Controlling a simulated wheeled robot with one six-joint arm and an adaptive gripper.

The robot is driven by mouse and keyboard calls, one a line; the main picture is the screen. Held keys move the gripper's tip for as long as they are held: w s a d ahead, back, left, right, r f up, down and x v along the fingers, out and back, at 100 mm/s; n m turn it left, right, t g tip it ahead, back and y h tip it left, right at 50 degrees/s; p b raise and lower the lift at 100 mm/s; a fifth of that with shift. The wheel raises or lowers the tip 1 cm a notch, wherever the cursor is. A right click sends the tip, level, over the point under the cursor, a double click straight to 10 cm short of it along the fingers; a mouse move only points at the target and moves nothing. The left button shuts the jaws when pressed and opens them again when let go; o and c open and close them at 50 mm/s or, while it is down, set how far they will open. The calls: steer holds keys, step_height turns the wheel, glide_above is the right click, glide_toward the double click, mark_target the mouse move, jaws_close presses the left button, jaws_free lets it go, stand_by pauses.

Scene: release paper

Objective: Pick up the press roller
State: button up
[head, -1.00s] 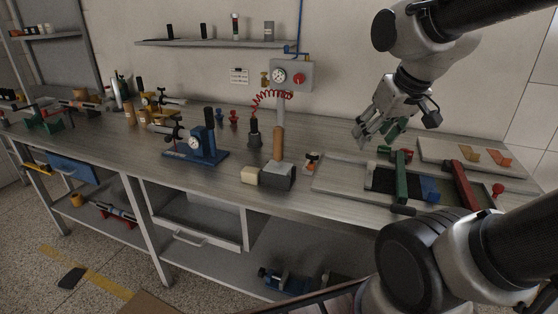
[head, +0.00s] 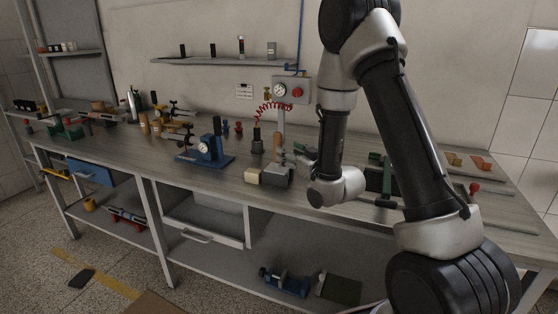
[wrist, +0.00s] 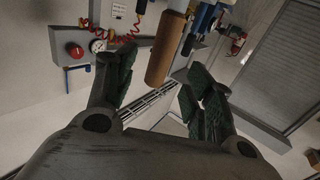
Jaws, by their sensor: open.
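The press roller, as I take it, has an upright brown cylindrical handle (head: 278,145) above a dark grey block (head: 277,176) on the bench. Its handle (wrist: 166,48) also shows in the wrist view, where the scene appears turned over. My gripper (wrist: 160,68) is open, with a dark green-padded finger on each side of the handle's near end. Gaps show between the fingers and the handle, and I cannot tell the depth between them. In the head view my gripper (head: 301,156) is just right of the handle, partly hidden by my wrist.
A pale block (head: 253,177) touches or nearly touches the dark block's left side. A blue gauge stand (head: 207,152) is further left. A wall panel with a gauge (head: 291,90) and red coiled hose is behind.

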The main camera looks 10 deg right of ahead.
mark_target(278, 144)
steer(key=x, duration=0.7)
steer(key=shift+w+a, duration=0.1)
steer(key=shift+w, duration=0.05)
steer(key=shift+r, duration=0.1)
jaws_close()
